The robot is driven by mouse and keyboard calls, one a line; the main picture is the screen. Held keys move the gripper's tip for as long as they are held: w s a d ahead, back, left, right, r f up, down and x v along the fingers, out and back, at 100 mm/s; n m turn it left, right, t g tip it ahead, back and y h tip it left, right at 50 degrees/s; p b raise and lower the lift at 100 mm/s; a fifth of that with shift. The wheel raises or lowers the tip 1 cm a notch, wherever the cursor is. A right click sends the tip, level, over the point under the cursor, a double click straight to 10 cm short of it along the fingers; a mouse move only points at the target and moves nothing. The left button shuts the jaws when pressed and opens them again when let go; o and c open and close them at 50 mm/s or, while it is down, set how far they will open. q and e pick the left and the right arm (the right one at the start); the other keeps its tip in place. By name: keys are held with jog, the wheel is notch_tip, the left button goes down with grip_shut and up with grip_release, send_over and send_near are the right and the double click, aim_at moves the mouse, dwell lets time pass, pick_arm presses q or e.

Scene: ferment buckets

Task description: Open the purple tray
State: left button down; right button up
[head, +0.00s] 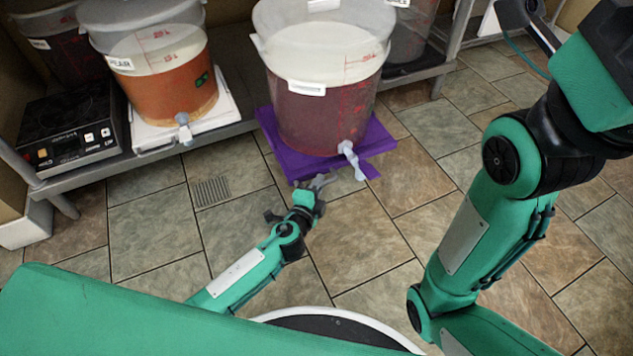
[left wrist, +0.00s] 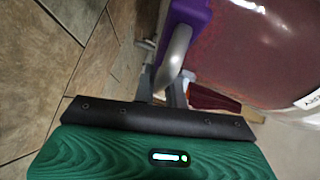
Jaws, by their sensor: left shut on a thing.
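The purple tray (head: 285,150) juts out from the low shelf, under a bucket of dark red liquid (head: 318,115). In the left wrist view, a corner of the purple tray (left wrist: 188,14) shows at the top with a grey curved handle (left wrist: 174,58) by it. My left gripper (head: 318,184) is at the tray's front edge, and its fingers (left wrist: 163,85) are shut on that handle. The exact contact is partly hidden in both views. My right arm shows at the right of the head view, but its gripper is not seen.
The bucket's white spigot (head: 348,154) hangs over the tray's front, right of my left gripper. An orange-filled bucket (head: 168,85) stands on a white tray (head: 222,107) to the left, beside a black hotplate (head: 70,130). The tiled floor (head: 400,190) in front is clear.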

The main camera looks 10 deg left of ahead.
pick_arm(q)
jog(key=shift+s+d, duration=0.3)
jog(key=shift+s, duration=0.05)
jog(key=c, duration=1.5)
grip_release()
jog(key=shift+o, duration=0.2)
